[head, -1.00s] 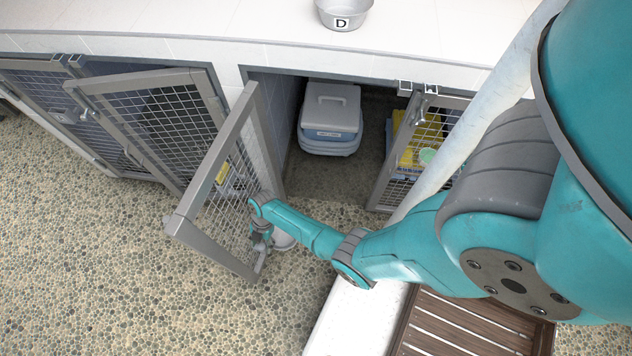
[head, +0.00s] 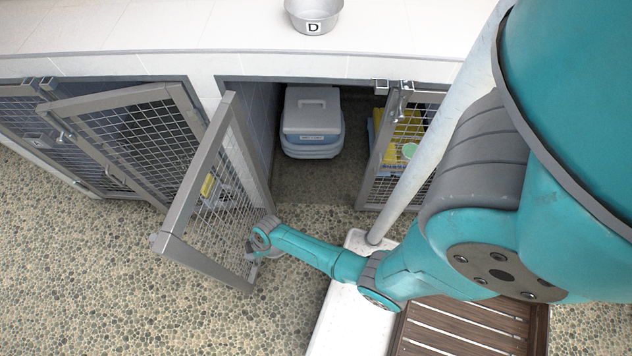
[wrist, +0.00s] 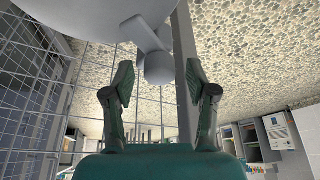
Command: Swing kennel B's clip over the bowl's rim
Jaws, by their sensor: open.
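An open mesh door (head: 213,190) stands swung out from the middle kennel opening. My gripper (head: 258,250) is low beside this door, near its free lower edge. In the wrist view my gripper (wrist: 159,82) is open, with one finger on each side of a grey clip with a rounded knob (wrist: 158,66). The knob lies between or just beyond the fingertips; contact cannot be told. A large grey bowl (wrist: 105,18) fills the top of the wrist view, and the clip's arm meets its edge there. Whether the clip is over the rim is unclear.
A lidded carrier box (head: 311,120) sits inside the open kennel. Another door (head: 130,140) stands ajar at left. A slatted wooden mat (head: 455,335) lies below my arm. Pebbled floor is clear at lower left.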

